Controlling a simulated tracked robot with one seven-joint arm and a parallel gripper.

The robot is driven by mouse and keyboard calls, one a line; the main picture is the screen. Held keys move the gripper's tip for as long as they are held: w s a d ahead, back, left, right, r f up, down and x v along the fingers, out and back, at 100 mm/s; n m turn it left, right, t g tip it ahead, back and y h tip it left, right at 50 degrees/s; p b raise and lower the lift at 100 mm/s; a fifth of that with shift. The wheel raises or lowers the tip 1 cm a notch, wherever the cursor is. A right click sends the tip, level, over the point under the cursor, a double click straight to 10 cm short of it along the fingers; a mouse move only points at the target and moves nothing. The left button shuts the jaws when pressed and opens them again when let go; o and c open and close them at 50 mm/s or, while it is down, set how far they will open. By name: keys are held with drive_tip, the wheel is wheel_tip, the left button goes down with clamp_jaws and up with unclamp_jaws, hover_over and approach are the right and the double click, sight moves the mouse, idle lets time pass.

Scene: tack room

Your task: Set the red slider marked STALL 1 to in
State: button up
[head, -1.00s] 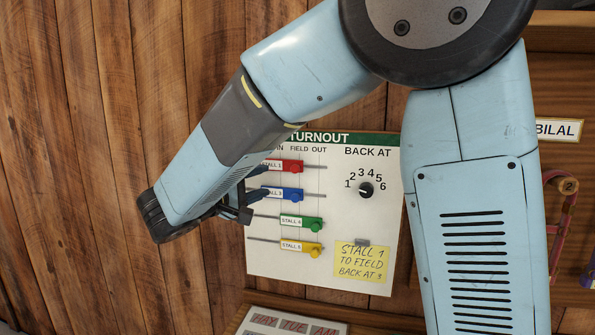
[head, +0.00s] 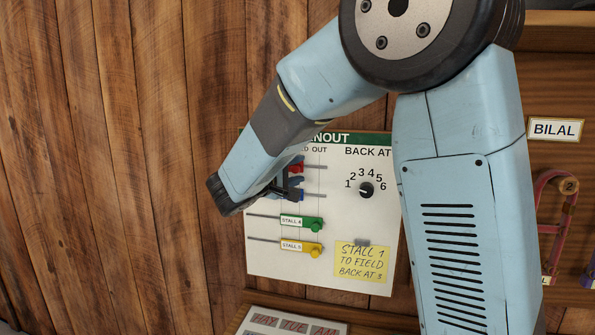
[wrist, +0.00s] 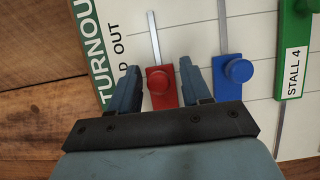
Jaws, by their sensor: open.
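The red slider (head: 296,168) is the top one on the white turnout board; its knob sits below the FIELD heading, as the earlier head view shows. In the wrist view the red slider (wrist: 163,97) with its round knob lies between my two fingers. My gripper (head: 298,177) is open, one finger on each side of the slider, with small gaps visible in the wrist view. I cannot tell how far the fingertips are from the board. The STALL 1 label and the IN heading are hidden behind my arm.
The blue slider (wrist: 236,69) is close beside one finger. A dial (head: 366,190) and a yellow note (head: 360,262) reading "STALL 1 TO FIELD BACK AT 3" are on the board's right.

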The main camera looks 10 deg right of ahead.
drive_tip(key=shift+f, duration=0.1)
clamp_jaws()
idle(0.4)
